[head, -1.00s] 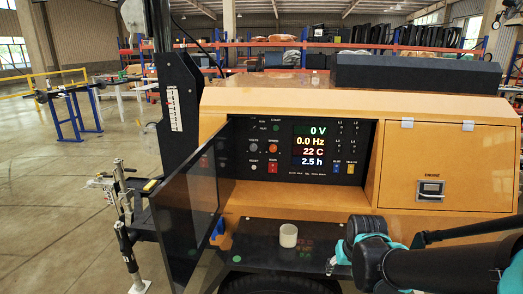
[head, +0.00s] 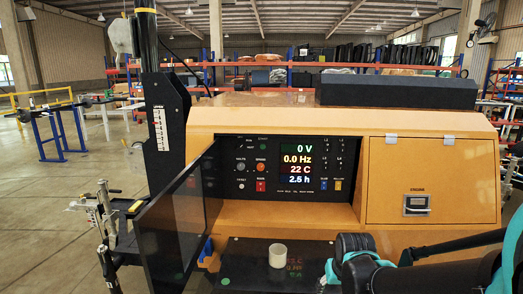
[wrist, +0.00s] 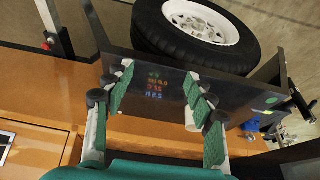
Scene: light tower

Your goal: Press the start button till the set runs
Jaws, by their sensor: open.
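The control panel (head: 230,180) is set in the orange cabinet, behind an open dark glass door (head: 176,215). A small green button (head: 263,147) sits at the panel's top, under a tiny label that seems to read START. The display (head: 297,163) reads 0 V, 0.0 Hz, 22 C and 2.5 h. My gripper (head: 328,272) is at the lower right, below and in front of the panel, apart from it. In the wrist view my gripper (wrist: 158,75) has its green-padded fingers spread, empty, over a black shelf that reflects the display. The button does not show there.
A white cup (head: 278,255) stands on the black shelf (head: 245,255), just left of my gripper. A spare wheel (wrist: 195,30) shows in the wrist view. The glass door sticks out left of the panel. A closed engine hatch (head: 415,180) is on the right.

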